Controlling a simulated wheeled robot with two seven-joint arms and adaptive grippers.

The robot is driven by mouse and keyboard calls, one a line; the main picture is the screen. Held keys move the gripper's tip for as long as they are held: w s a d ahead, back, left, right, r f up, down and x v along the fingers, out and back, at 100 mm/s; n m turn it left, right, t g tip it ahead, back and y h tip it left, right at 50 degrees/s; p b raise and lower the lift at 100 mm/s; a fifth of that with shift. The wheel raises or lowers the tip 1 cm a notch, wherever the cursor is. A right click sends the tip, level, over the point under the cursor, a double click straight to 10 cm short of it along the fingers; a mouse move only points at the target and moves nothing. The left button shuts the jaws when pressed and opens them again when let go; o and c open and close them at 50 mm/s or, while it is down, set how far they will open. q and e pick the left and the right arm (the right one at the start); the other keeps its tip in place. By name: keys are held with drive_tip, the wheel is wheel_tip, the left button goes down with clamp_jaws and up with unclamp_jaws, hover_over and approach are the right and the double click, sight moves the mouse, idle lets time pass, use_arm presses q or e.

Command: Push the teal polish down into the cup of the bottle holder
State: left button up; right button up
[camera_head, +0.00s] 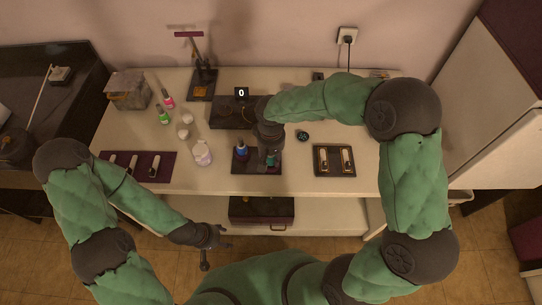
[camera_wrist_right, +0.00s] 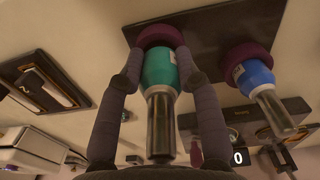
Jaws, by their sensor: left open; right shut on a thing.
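The teal polish (camera_wrist_right: 160,68) has a dark cap and a teal body. In the right wrist view its base meets a purple cup (camera_wrist_right: 160,35) of the dark bottle holder (camera_wrist_right: 213,25); how deep it sits I cannot tell. My right gripper (camera_wrist_right: 158,60) is shut on the teal polish, one finger on each side. In the head view the teal polish (camera_head: 272,160) is partly hidden by my right gripper (camera_head: 268,158). A blue polish (camera_head: 241,148) stands in the holder's other cup. My left gripper (camera_head: 214,248) is open and empty, off the table's front edge.
A dark tray (camera_head: 334,174) with two slots lies right of the holder. A purple mat (camera_head: 111,178), a white bottle (camera_head: 202,154), and pink (camera_head: 168,102) and green (camera_head: 162,118) polishes are left. A dark box (camera_head: 226,122) is behind.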

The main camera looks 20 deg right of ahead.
drive_tip(key=shift+f+b, duration=0.4)
drive_tip(key=shift+f, duration=0.15)
drive_tip(key=o, duration=1.2)
drive_tip(key=shift+o, duration=0.2)
drive_tip(key=shift+r, duration=0.15)
wheel_tip(320, 180, up, 12)
drive_tip(key=shift+f, duration=0.1)
